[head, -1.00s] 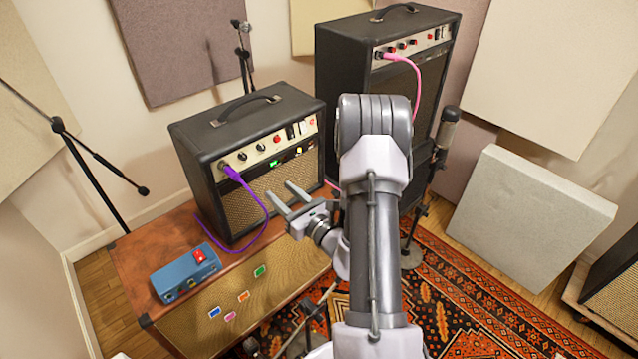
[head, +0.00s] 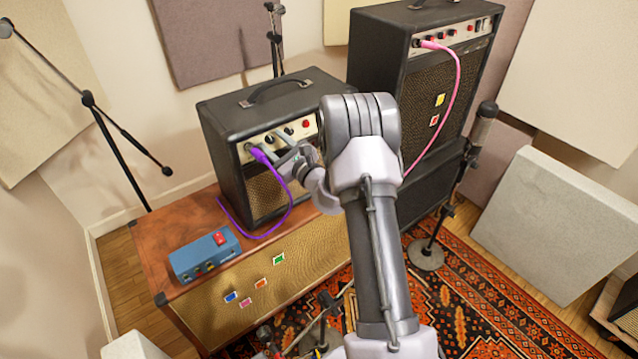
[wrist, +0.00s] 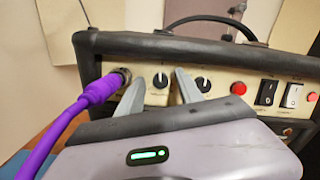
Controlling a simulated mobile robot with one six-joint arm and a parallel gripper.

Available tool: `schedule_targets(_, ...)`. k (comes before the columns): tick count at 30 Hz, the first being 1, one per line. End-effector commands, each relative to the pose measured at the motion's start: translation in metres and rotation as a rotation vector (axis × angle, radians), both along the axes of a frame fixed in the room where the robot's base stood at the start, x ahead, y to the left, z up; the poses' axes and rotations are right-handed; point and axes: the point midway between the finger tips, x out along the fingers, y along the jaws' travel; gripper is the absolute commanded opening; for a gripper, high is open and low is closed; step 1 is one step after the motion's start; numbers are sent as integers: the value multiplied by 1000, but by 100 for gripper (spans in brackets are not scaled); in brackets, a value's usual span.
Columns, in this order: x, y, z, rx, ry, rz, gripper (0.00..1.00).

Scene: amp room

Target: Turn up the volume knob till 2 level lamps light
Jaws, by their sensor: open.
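The small black amp (head: 268,97) stands on the wooden cabinet, with a cream control panel. In the wrist view the panel (wrist: 222,86) shows two black knobs. One knob (wrist: 160,80) lies between the fingers of my gripper (wrist: 160,77); the other knob (wrist: 203,85) is just right of the right finger. I cannot read which is the volume knob. My gripper (head: 271,139) is open in front of the panel; contact with the knob cannot be told. The level lamps cannot be made out; my gripper covers the lower panel.
A purple cable (wrist: 95,90) is plugged in left of the fingers. Right of the knobs are a red light (wrist: 238,88) and rocker switches (wrist: 266,92). A blue pedal box (head: 205,254) sits on the cabinet. A taller amp (head: 425,75) with a pink cable stands behind right.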

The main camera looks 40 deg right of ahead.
Motion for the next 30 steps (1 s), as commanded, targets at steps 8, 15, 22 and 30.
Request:
schedule_targets(8,-53,-12,1,-361,-9,74,43)
schedule_targets(15,-119,-22,0,-359,-9,72,43)
schedule_targets(22,-162,-28,-1,-358,-10,72,43)
schedule_targets(30,-173,-29,-1,-357,-12,75,43)
